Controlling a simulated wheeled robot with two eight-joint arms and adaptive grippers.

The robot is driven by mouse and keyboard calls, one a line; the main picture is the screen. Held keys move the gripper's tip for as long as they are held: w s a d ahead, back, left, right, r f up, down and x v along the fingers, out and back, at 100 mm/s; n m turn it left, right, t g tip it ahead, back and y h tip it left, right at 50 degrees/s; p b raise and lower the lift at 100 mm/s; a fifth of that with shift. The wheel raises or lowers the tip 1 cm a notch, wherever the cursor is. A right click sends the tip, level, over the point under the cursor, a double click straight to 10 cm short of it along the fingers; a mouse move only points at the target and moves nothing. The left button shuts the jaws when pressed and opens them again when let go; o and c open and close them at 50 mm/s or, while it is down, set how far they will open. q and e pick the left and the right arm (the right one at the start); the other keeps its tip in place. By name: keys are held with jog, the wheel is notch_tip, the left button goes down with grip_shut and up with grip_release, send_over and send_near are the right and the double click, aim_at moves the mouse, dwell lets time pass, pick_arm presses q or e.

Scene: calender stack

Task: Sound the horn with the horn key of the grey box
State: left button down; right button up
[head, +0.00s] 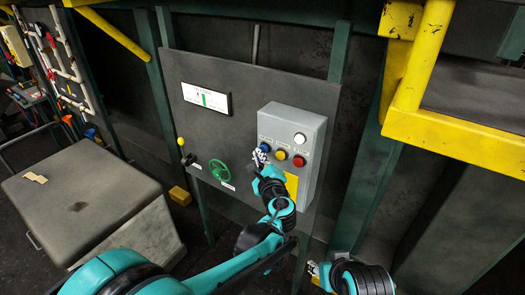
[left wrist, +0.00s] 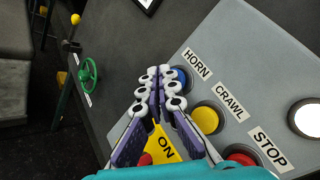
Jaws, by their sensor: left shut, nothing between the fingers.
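The grey box (head: 311,128) is mounted on a dark panel. The blue horn key (left wrist: 181,73) sits beside the HORN label (left wrist: 196,64) and is partly hidden by my fingers; in the head view it shows as a bit of blue (head: 265,147). My left gripper (left wrist: 164,74) is shut and empty, its fingertips right at the blue key; I cannot tell whether they touch it. It also shows in front of the box's left edge in the head view (head: 259,155). My right gripper (head: 313,269) shows only as a small pale part low in the head view; its jaws are unclear.
A yellow key (head: 281,155) and a red key (head: 299,160) sit right of the blue one, below a white round lamp (head: 300,139). A green handwheel (head: 220,170) and a gauge (head: 206,99) are on the panel. A yellow rail (head: 455,140) stands at right.

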pick_arm(q)
jog(key=shift+w+d, duration=0.35)
jog(key=shift+w, duration=0.1)
dwell(0.6)
jog(key=shift+s, duration=0.1)
jog(key=shift+s+a, duration=0.6)
jog(key=shift+s, duration=0.1)
jog(key=s+a, duration=0.1)
jog(key=s, duration=0.1)
jog(key=s+a, duration=0.2)
dwell(0.5)
dwell(0.3)
